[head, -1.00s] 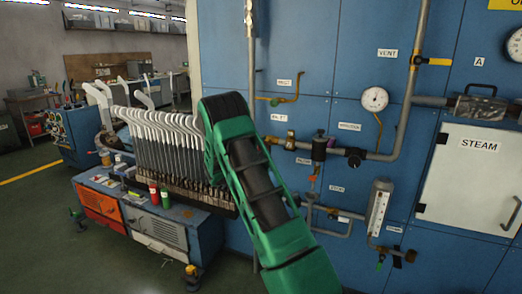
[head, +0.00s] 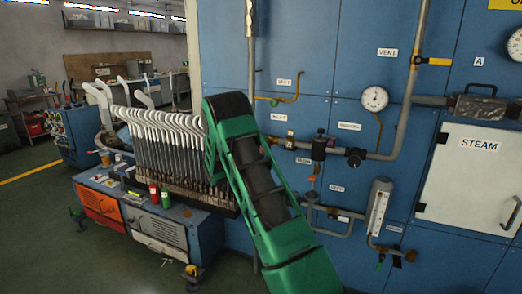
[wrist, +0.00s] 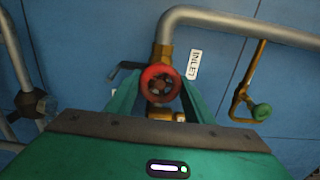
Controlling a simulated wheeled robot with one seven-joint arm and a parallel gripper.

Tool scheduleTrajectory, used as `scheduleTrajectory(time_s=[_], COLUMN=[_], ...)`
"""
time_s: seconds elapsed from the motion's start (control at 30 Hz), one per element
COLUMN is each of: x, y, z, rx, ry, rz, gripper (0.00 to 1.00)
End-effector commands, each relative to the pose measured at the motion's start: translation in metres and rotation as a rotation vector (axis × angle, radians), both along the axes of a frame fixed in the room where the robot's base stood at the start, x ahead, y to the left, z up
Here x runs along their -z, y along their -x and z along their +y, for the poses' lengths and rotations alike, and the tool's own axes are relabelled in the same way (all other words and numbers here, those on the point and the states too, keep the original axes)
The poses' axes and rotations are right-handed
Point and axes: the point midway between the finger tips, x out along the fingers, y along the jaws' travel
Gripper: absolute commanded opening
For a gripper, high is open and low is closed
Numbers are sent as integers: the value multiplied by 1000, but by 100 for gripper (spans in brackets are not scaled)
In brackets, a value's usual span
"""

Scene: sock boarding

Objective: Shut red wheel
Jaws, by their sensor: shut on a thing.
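The red wheel (wrist: 161,84) is a small round handwheel on a brass valve, ahead of me in the wrist view. Its valve joins a grey pipe that bends away to the right. My gripper (wrist: 159,97) has its green fingers on the left and right of the wheel and is shut on it. The finger contact is partly hidden by the wheel and the gripper's dark front edge. In the head view my green arm covers the red wheel and the gripper.
An INLET label (wrist: 194,65) is beside the wheel. A brass pipe with a green knob (wrist: 261,112) is at right, and a dark valve knob (wrist: 37,104) at left. In the head view, a rack of white sock forms (head: 165,145) stands close left of my arm.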

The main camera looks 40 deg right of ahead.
Motion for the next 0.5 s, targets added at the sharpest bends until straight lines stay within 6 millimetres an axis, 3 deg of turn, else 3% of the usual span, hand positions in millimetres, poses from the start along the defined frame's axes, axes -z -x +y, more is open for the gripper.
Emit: scheduleTrajectory(time_s=[0.07,0.1,0.17,0.5], x=[7,7,7,2], y=[2,2,2,1], z=[0,0,0,3], rx=[3,3,2,0], ry=[-11,-10,-9,-4], rz=[8,8,8,3], gripper=[25,54,66,66])
